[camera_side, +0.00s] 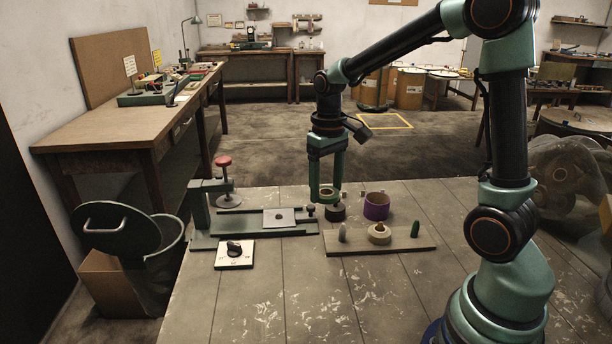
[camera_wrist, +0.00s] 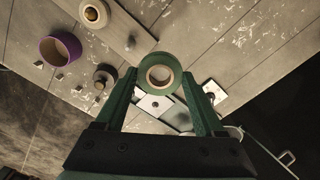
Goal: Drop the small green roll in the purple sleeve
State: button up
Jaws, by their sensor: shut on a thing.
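My gripper (camera_side: 327,191) is shut on the small green roll (camera_side: 326,195), a ring with a tan core, and holds it above the table. In the wrist view the green roll (camera_wrist: 158,58) lies between the fingertips of my gripper (camera_wrist: 159,76), its centre hole facing the camera. The purple sleeve (camera_side: 376,212) stands upright on the table, to the right of my gripper in the side view. In the wrist view the sleeve (camera_wrist: 46,50) is at the left, its open end visible, apart from the roll.
A dark round piece (camera_side: 337,214) stands below my gripper, left of the sleeve. A wooden board (camera_side: 360,245) with a cream roll (camera_side: 379,235) and upright pegs lies in front. A green winding jig (camera_side: 230,237) and a knob box (camera_side: 234,257) are to the left. The front table is clear.

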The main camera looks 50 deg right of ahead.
jog(key=shift+s+d+f+m, duration=0.2)
jog(key=shift+d+f+m, duration=0.5)
jog(key=shift+d+f, duration=2.2)
jog(key=shift+s+d+f+m, duration=0.25)
jog(key=shift+d+f+m, duration=0.45)
jog(key=shift+d, duration=4.25)
jog(key=shift+s+d+f+m, duration=0.2)
jog(key=shift+d+f+m, duration=0.5)
jog(key=shift+d+f, duration=2.15)
jog(key=shift+d+r, duration=1)
jog(key=shift+d, duration=0.1)
jog(key=o, duration=1.3)
jog(key=shift+r, duration=0.1)
jog(key=shift+r, duration=2.9)
